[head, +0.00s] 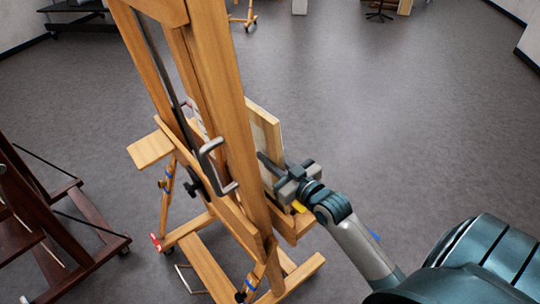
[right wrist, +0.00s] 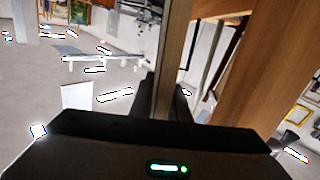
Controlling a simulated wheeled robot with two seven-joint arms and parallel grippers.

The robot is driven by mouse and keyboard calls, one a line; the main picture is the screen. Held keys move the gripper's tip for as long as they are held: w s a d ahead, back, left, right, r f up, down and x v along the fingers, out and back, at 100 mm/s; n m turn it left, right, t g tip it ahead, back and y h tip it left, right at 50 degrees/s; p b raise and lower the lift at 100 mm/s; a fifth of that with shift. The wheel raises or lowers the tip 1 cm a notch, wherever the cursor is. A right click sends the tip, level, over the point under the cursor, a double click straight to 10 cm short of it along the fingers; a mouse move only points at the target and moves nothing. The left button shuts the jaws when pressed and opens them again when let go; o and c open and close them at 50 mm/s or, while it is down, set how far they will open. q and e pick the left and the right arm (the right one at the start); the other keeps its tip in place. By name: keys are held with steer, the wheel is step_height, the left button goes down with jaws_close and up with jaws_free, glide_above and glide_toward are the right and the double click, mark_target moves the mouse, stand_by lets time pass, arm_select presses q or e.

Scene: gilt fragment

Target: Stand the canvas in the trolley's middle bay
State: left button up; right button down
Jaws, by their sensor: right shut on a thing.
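The canvas (head: 264,125) shows as a pale wooden-edged panel standing on edge behind the easel's post; the post hides most of it. My right gripper (head: 279,171) is shut on the canvas's near side edge. In the right wrist view, the canvas edge (right wrist: 172,60) runs upright between the dark fingers (right wrist: 165,100). The canvas is at the easel (head: 228,110), near its lower ledge; I cannot tell whether it touches the ledge. My left gripper is not in view. I cannot make out the trolley with its bays for certain.
A dark red-brown wooden stand (head: 40,225) is at the lower left. A dark low platform (head: 75,22) stands at the far left wall. The grey floor (head: 400,120) to the right is clear.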

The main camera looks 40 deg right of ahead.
steer(key=shift+a+f+b, duration=0.35)
steer(key=shift+f, duration=0.15)
steer(key=c, duration=1.6)
jaws_free()
steer(key=shift+f, duration=0.1)
steer(key=shift+s, duration=0.15)
